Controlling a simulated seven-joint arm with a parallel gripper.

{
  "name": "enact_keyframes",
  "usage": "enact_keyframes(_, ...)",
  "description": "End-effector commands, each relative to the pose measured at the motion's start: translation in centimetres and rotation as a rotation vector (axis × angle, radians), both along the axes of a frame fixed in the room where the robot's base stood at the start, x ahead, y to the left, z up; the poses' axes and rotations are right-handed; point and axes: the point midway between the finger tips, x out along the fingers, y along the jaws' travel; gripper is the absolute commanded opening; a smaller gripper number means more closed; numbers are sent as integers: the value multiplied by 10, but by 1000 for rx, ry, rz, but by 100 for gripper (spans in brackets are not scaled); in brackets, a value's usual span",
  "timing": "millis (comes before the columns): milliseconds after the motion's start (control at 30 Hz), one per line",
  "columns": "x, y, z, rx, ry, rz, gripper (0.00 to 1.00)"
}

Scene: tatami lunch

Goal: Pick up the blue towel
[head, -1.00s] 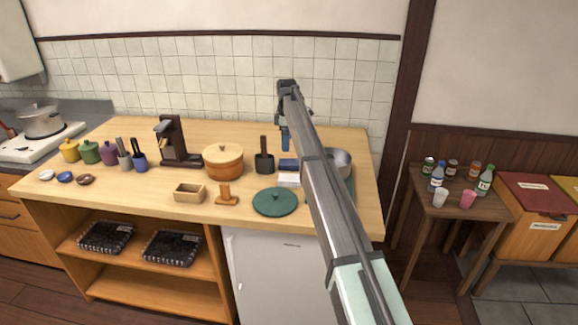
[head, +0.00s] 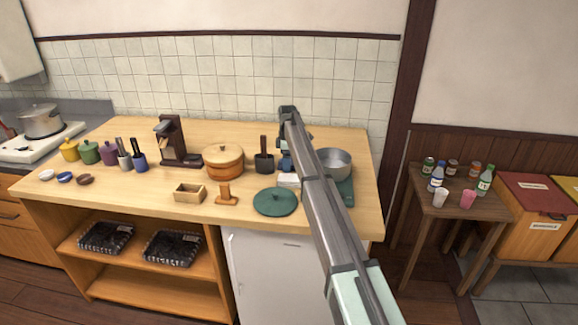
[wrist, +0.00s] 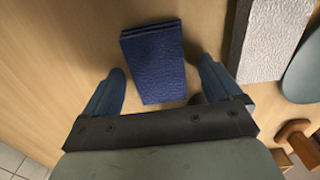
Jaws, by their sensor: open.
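The blue towel (wrist: 156,66) is a folded, textured dark-blue block lying on the wooden counter, seen in the wrist view. My gripper (wrist: 161,66) is open, with one blue finger on each side of the towel and visible gaps to both. The towel's near end lies between the fingers and its far end reaches beyond the fingertips. In the head view, my gripper (head: 286,168) is low over the counter and hides most or all of the towel. Whether the fingertips touch the counter cannot be told.
A white folded cloth (wrist: 275,38) lies close to the right in the wrist view. A green lid (head: 275,202), a black utensil holder (head: 264,163), a lidded wooden pot (head: 223,161) and a metal bowl (head: 333,162) stand around. Bare counter (wrist: 50,60) lies left of the towel.

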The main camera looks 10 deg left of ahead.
Motion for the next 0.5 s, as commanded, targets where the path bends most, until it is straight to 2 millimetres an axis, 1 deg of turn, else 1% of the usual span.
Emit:
enact_keyframes(133,0,0,0,0,0,0,92)
enact_keyframes(500,0,0,1,0,0,0,56)
